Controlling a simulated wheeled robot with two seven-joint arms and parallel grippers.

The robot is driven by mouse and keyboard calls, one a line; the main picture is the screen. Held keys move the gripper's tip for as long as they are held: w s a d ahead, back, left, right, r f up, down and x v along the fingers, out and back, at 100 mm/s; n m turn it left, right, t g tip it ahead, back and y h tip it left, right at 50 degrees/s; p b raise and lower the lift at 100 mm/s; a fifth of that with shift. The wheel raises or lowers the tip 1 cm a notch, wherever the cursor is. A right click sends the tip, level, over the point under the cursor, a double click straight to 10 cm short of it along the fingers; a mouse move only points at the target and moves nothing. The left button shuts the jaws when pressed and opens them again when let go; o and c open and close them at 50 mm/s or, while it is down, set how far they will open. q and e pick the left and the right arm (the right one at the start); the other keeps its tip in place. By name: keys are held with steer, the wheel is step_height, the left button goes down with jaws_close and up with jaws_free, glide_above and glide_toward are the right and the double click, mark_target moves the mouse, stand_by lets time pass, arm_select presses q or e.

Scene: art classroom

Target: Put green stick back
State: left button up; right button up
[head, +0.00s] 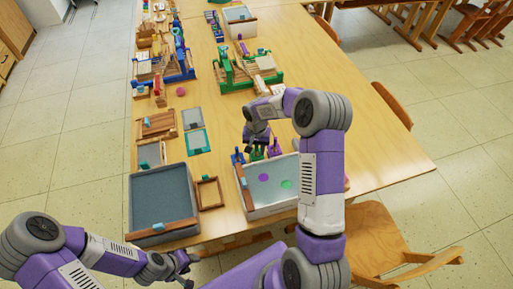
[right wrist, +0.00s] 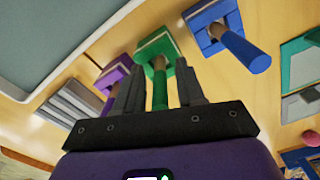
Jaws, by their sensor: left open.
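The green stick (right wrist: 160,88) has a square head and a round handle. In the right wrist view its handle lies between the two fingers of my right gripper (right wrist: 160,78), with a gap on each side, so the gripper looks open around it. In the head view the green stick (head: 256,154) stands at the far edge of a white tray (head: 278,209), below my right gripper (head: 257,141). A blue stick (right wrist: 238,45) and a purple stick (right wrist: 112,76) are on either side of it. My left gripper (head: 183,268) is open and empty near the front table edge.
A dark-floored wooden tray (head: 160,197) is left of the white tray, with a small wooden frame (head: 208,192) between. Teal and grey panels (head: 196,140) lie farther back. Blue and green racks (head: 236,78) stand behind. A wooden chair (head: 375,235) is at right.

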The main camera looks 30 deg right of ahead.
steer(key=shift+r, duration=0.15)
step_height(320, 180, up, 12)
steer(key=shift+r+p, duration=0.1)
steer(key=shift+p, duration=1)
